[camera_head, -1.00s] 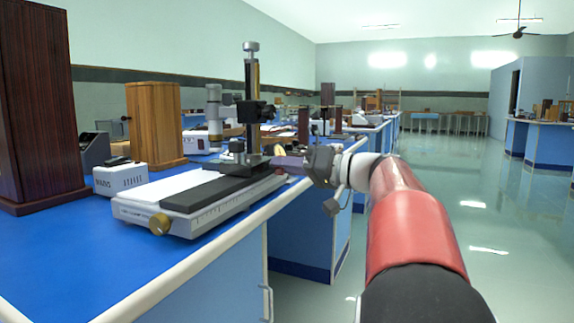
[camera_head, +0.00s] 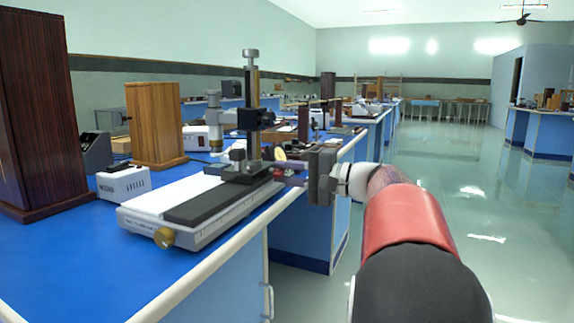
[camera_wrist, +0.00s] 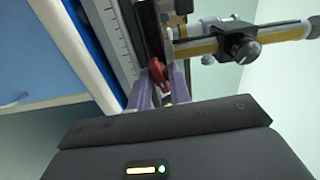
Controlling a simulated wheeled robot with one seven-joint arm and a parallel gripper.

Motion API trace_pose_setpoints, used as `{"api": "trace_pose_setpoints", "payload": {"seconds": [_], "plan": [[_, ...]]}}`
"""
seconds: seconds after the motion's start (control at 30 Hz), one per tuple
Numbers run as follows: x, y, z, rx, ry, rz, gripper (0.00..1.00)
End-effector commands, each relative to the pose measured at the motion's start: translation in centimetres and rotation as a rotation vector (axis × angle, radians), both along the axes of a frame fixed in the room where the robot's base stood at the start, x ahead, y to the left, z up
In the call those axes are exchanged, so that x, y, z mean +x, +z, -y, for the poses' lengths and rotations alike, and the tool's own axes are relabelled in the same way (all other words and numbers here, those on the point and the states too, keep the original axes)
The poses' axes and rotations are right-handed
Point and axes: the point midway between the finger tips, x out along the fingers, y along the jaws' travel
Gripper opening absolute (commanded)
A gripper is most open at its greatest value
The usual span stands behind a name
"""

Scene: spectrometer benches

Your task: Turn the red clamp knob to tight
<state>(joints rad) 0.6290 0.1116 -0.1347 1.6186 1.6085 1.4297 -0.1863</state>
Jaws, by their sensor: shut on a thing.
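The red clamp knob (camera_wrist: 158,75) shows in the wrist view, on the side of the dark carriage of a measuring instrument. My gripper (camera_wrist: 161,88) has its two pale purple fingers on either side of the knob and is shut on it. In the head view my gripper (camera_head: 284,172) reaches the right side of the instrument's carriage (camera_head: 246,170) from over the bench edge. The knob is too small and covered there to make out. The instrument has a white base (camera_head: 135,216), a dark rail and an upright column (camera_head: 252,90).
A brass knob (camera_head: 164,238) sits at the near end of the base. A white box (camera_head: 123,184), a wooden block (camera_head: 156,125) and a dark tall cabinet (camera_head: 38,110) stand on the blue bench (camera_head: 60,255) to the left. The floor aisle at right is clear.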

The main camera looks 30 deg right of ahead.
Motion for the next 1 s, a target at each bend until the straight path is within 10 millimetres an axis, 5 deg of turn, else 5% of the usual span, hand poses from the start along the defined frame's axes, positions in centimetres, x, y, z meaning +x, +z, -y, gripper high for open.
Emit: {"api": "trace_pose_setpoints", "payload": {"seconds": [0.4,1.0], "plan": [[0.03,0.03,0.02,0.163,0.0,-0.127,0.0],[0.02,-0.11,0.03,0.189,-0.001,-0.148,0.0]]}}
